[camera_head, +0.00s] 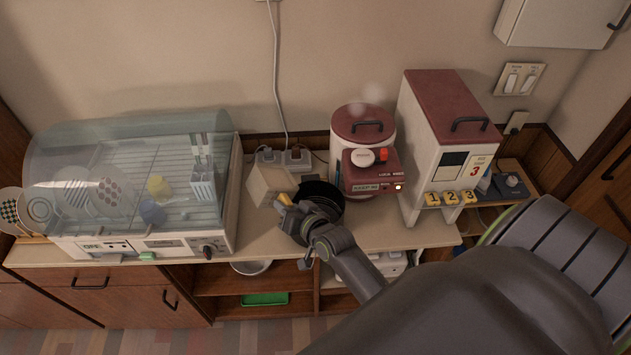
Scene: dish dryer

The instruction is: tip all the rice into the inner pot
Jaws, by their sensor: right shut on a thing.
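My right gripper (287,204) is over the counter and shut on a beige box-shaped container (267,183), which looks tilted. The container is at the left edge of a dark round pot (325,190), which looks like the inner pot. The gripper and wrist cover part of the pot. I cannot tell whether the container touches the rim. No rice shows; the insides of the container and pot are too dark or hidden to judge. My left gripper is not in view.
A tall dispenser (437,125) with numbered keys stands farther right. A dish dryer (130,180) with a clear cover fills the left. The counter's front strip (255,240) is clear.

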